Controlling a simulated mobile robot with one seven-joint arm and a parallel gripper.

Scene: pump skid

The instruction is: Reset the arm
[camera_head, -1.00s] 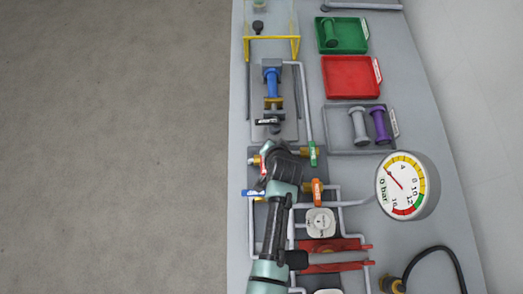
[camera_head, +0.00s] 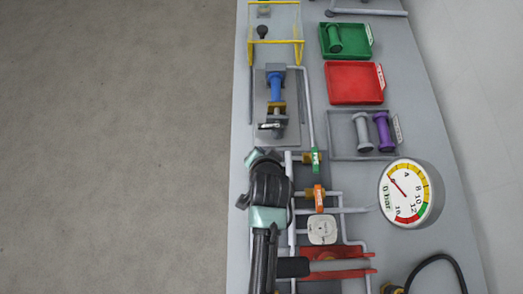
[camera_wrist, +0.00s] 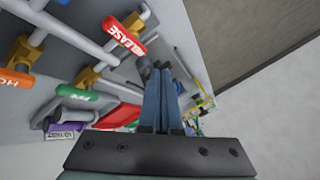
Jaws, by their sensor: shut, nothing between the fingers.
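My arm reaches up over the pipework in the head view, its wrist folded back. My gripper shows in the wrist view (camera_wrist: 162,105), with its two blue-grey fingers close together and nothing between them. The fingertips are apart from the things behind them. A red RELEASE handle (camera_wrist: 124,36) on a brass valve shows to the left of the fingers in the wrist view. In the head view the arm hides that handle, and the fingers cannot be made out there.
A green-handled valve (camera_head: 315,160) and an orange-handled valve (camera_head: 318,198) sit right of my arm. A round gauge (camera_head: 406,192) stands further right. Beyond are a grey tray (camera_head: 345,154) with two cartridges, a red tray (camera_head: 354,83), a green tray (camera_head: 355,40) and a yellow frame (camera_head: 276,41). Floor lies open at left.

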